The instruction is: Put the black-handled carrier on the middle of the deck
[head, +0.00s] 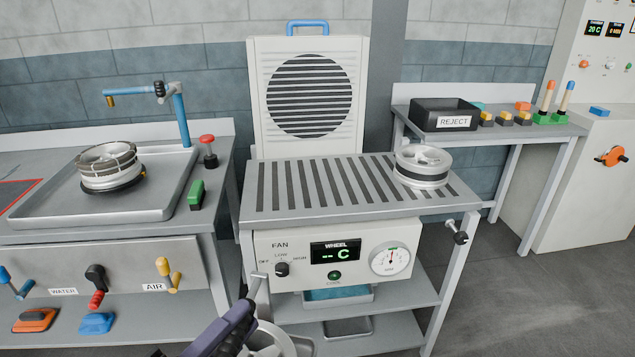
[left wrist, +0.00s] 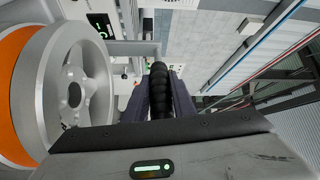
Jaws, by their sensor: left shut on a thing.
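My left gripper (head: 243,312) is at the bottom of the head view, in front of and below the deck. In the left wrist view its dark fingers are shut around the ribbed black handle (left wrist: 160,92) of the carrier. A grey bar of the carrier (head: 259,287) rises beside the fingers. A pale spoked wheel (left wrist: 75,90) with orange behind it is beside the handle; its lower part is cut off in the head view. The slatted grey deck (head: 325,208) stands ahead, its middle bare. My right gripper is not in view.
Another spoked wheel (head: 423,166) sits at the deck's right end. A louvred fan panel (head: 309,98) stands at its back. Below the deck's front are a control box (head: 290,250) and a knob post (head: 460,238). A sink bench (head: 195,165) is on the left.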

